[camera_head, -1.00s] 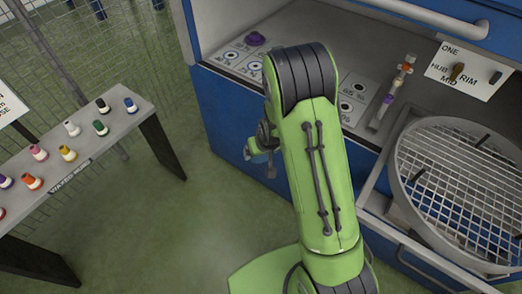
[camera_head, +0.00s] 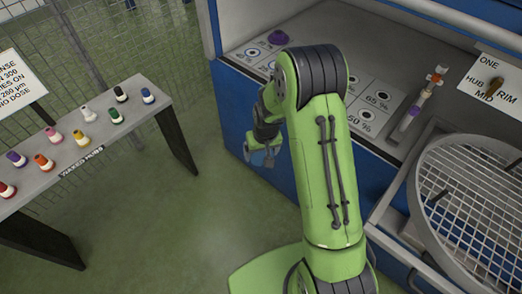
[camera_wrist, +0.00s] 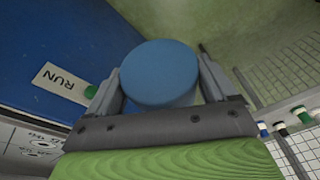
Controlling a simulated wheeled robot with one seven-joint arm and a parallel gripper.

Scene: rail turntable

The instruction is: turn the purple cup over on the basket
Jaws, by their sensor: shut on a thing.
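A small purple piece (camera_head: 278,38), perhaps the purple cup, stands at the back left of the worktop on a card with printed rings; its shape is too small to tell which way up it is. The round wire-mesh basket (camera_head: 423,205) with a grey rim is at the right edge, right of my arm. My gripper (camera_head: 262,157) hangs left of my arm, in front of the blue cabinet, away from both. In the wrist view my gripper (camera_wrist: 160,92) is shut on a blue round-topped piece (camera_wrist: 160,72).
A narrow side bench (camera_head: 110,140) at left carries several small pots with coloured caps, one purple (camera_head: 14,157). A slim holder with orange and purple parts (camera_head: 425,95) lies on the worktop (camera_head: 330,25). A drawer frame (camera_head: 392,207) juts out below the basket. Green floor is clear between bench and cabinet.

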